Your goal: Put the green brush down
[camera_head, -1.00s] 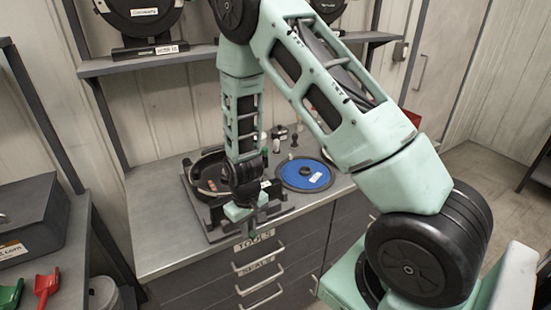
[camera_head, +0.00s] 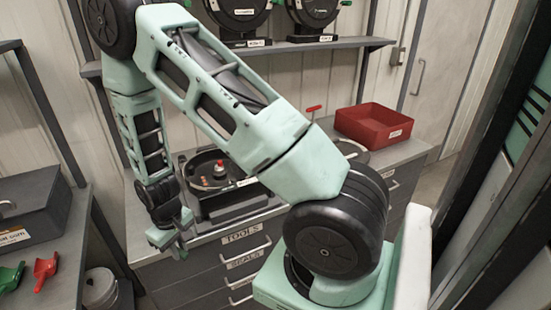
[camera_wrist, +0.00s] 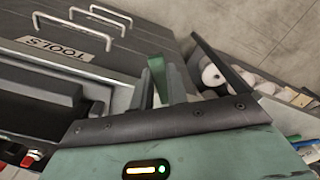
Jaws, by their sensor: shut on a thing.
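My gripper (camera_head: 172,238) hangs over the front left edge of the grey drawer counter (camera_head: 205,238). In the wrist view, its fingers (camera_wrist: 166,90) are shut on the green brush (camera_wrist: 156,72). Only a green flat part of the brush shows there; the rest is hidden by the gripper's body. In the head view the brush is too small to make out clearly. The brush is held in the air, beside the drawer fronts.
A red bin (camera_head: 374,125) is at the back right. A bucket (camera_head: 100,288) stands below.

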